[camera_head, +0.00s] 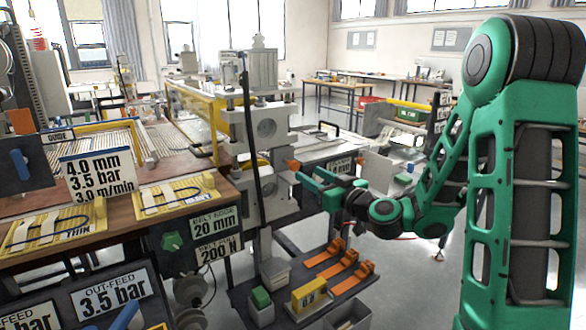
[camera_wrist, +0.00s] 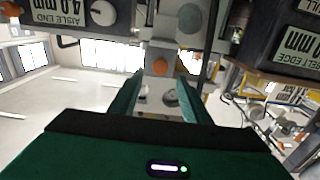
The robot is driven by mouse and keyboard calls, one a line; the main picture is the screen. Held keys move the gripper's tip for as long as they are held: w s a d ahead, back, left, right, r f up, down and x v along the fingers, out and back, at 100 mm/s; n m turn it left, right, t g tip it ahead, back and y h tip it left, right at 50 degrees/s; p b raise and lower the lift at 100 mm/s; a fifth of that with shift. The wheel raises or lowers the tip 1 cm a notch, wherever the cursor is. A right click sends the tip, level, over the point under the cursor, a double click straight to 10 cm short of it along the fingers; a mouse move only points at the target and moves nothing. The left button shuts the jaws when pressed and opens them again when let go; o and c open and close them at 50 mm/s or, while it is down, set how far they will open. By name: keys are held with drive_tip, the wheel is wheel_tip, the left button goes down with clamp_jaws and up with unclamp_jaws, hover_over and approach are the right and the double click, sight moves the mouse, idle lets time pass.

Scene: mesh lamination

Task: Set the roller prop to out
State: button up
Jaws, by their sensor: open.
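An orange knob (camera_head: 292,165) shows at the machine's upright, just ahead of my gripper (camera_head: 306,174). I take it as part of the roller prop, but no label confirms this and its setting cannot be read. In the wrist view, which is upside down, a small orange knob (camera_wrist: 160,66) lies between and beyond the fingertips of my gripper (camera_wrist: 157,82). Whether a finger touches the knob cannot be told.
The grey machine upright (camera_head: 266,125) stands close ahead of my gripper. A wooden bench (camera_head: 215,205) with yellow boards is at the left. Below, a dark tray (camera_head: 283,316) holds orange clamps (camera_head: 352,278), a yellow block (camera_head: 309,294) and a green block (camera_head: 261,297). Open floor shows at the right.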

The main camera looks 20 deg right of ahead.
sight(296, 166)
drive_tip(key=x, duration=0.9)
drive_tip(key=shift+w+a, duration=0.1)
drive_tip(key=shift+w, duration=0.05)
